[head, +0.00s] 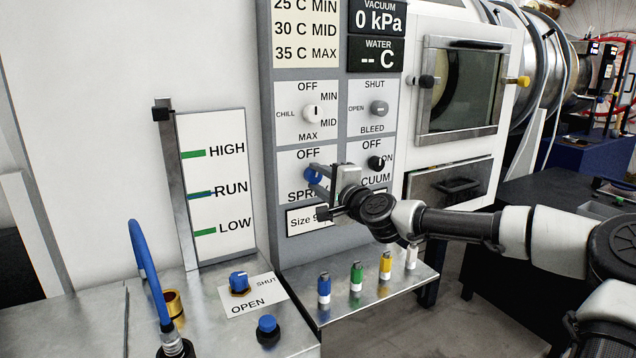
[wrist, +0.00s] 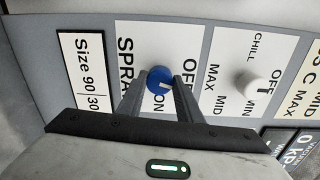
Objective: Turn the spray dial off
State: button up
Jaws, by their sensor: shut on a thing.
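The blue spray dial (head: 312,175) is on the grey control panel, below an OFF label and above a partly covered SPRAY label. In the wrist view the dial (wrist: 158,77) sits between the two fingertips of my gripper (wrist: 160,82), which is shut on it. The dial's white mark shows in the wrist view, seemingly pointing between the OFF and ON labels. In the head view my gripper (head: 320,180) reaches the dial from the right and covers part of its label.
The white chill dial (head: 312,114) is just above, with the grey bleed dial (head: 379,108) beside it. The black vacuum dial (head: 376,163) is close behind my wrist. Several coloured bottles, including a green one (head: 356,276), stand on the metal shelf below my arm.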

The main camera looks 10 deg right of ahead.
jog(key=shift+n+b, duration=0.35)
jog(key=shift+n, duration=0.95)
jog(key=o, duration=1)
jog(key=shift+o, duration=0.2)
jog(key=p+v, duration=0.3)
jog(key=v, duration=1.4)
jog(key=shift+s, duration=0.2)
